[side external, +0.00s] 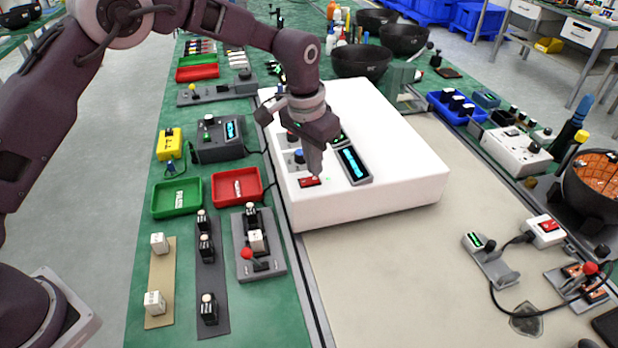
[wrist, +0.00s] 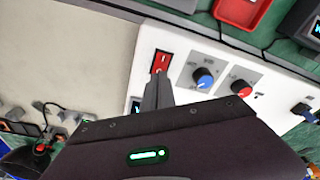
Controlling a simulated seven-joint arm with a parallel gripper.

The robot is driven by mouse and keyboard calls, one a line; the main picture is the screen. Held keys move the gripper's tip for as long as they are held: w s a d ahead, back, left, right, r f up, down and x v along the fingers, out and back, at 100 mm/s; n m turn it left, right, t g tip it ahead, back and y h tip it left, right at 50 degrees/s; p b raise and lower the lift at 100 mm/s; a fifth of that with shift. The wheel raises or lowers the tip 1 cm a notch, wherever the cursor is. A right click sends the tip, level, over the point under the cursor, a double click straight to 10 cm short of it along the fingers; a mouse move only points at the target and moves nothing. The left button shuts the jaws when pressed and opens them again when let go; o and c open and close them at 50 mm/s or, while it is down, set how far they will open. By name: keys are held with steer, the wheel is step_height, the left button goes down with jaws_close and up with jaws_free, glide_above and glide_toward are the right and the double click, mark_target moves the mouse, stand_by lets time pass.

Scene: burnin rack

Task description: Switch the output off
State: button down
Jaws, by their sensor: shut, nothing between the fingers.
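A red rocker switch (side external: 310,181) sits on the front panel of a large white box (side external: 400,180). In the wrist view the red switch (wrist: 160,62) shows a white mark at its far end. My gripper (side external: 315,174) is shut and empty, pointing down, with its tips at the switch. In the wrist view the shut fingertips (wrist: 158,80) cover the near part of the switch. I cannot tell whether they touch it. A blue knob (wrist: 204,77) and a red knob (wrist: 241,88) are on the same panel. A display with cyan digits (side external: 353,164) is beside the switch.
Left of the white box are a red tray (side external: 237,197), a green tray (side external: 177,210) and a grey plate with a red-knobbed lever (side external: 247,254). A grey meter (side external: 218,138) stands behind them. The beige mat (side external: 390,280) in front is mostly clear.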

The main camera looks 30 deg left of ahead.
mark_target(314, 178)
steer(key=shift+f, duration=0.75)
steer(key=shift+r, duration=3.5)
steer(key=s+a+r+n+t, duration=0.1)
steer(key=s+a+r, duration=0.4)
steer(key=s+r, duration=0.3)
steer(key=s+a+r+n+t, duration=0.1)
steer(key=s+a+r, duration=0.3)
steer(key=s+r, duration=0.4)
steer(key=s+a+f+t, duration=0.1)
steer(key=s+a+f, duration=0.1)
steer(key=s, duration=0.7)
steer(key=s+a+f+n, duration=0.1)
steer(key=s+a+f, duration=0.1)
steer(key=s, duration=0.8)
steer(key=shift+s+a+f+t, duration=0.25)
steer(key=shift+f+t, duration=0.15)
steer(key=shift+f, duration=0.1)
steer(key=shift+w+d, duration=0.1)
